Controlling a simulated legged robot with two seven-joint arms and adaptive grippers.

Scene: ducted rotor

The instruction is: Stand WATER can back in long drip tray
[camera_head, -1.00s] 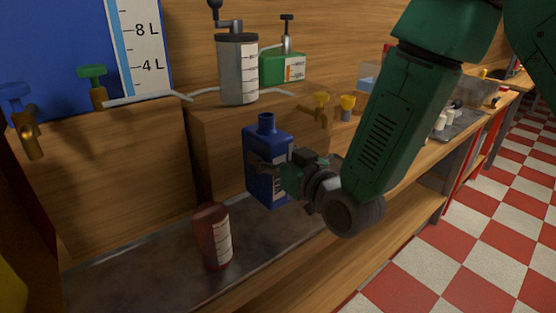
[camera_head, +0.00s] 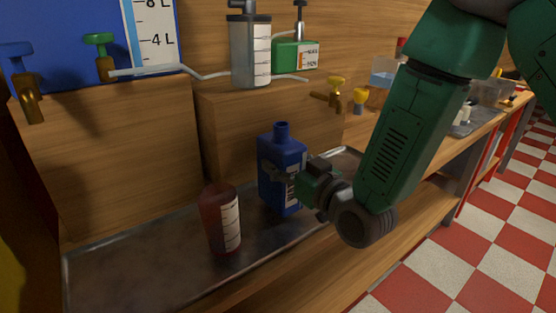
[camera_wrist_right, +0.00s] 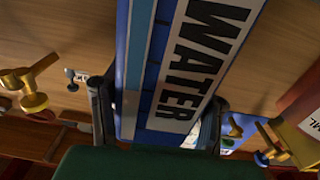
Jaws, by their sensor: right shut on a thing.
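The blue WATER can (camera_head: 280,150) is upright over the right part of the long drip tray (camera_head: 125,265). Its base is at or just above the tray floor; I cannot tell whether it touches. My right gripper (camera_head: 283,176) is shut around the can's body from the right. In the right wrist view the can's WATER label (camera_wrist_right: 200,60) shows between the two fingers of my right gripper (camera_wrist_right: 155,112). My left gripper is not in view.
A dark red bottle (camera_head: 219,222) stands in the tray left of the can. Brass taps (camera_head: 330,97) jut from the wooden boxes behind. A clear cylinder (camera_head: 250,55) and green container (camera_head: 296,56) stand above. The tray's left part is bare.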

